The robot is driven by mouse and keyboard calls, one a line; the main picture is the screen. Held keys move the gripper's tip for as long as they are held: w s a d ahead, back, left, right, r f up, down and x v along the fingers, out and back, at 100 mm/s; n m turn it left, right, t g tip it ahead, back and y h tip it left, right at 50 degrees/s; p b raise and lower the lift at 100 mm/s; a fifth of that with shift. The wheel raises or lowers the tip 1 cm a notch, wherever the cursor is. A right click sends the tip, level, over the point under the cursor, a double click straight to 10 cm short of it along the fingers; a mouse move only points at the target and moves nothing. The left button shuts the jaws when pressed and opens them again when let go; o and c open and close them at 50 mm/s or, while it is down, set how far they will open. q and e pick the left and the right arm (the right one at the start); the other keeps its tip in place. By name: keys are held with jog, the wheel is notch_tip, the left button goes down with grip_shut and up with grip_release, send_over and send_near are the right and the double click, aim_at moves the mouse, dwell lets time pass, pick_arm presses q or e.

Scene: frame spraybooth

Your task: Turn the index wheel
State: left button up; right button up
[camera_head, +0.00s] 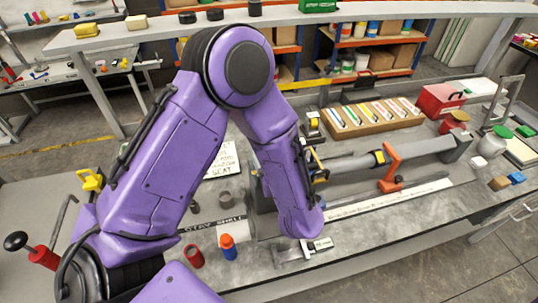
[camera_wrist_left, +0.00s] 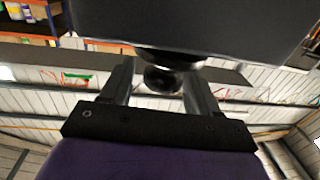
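The index wheel cannot be made out for certain in the head view; my purple left arm covers the near end of the long grey shaft (camera_head: 350,163). In the left wrist view, the two fingers of my left gripper (camera_wrist_left: 160,88) stand apart. A dark round knob (camera_wrist_left: 162,78) shows between them, under a large dark grey block (camera_wrist_left: 190,25). I see no clear contact between fingers and knob. Whether the knob belongs to the wheel cannot be told. My right gripper is not in view.
An orange bracket (camera_head: 390,168) stands along the shaft. A wooden tray (camera_head: 372,119) of coloured strips and a red box (camera_head: 440,99) are behind. A red cup (camera_head: 193,256) and a blue bottle with an orange cap (camera_head: 228,247) stand at the front.

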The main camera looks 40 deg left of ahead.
pick_arm(q)
jog(key=shift+s+d+f, duration=0.1)
jog(key=shift+d+f, duration=0.05)
jog(key=shift+d, duration=0.05)
jog(key=b+v, duration=0.3)
jog(key=v, duration=0.7)
jog(key=shift+b, duration=0.3)
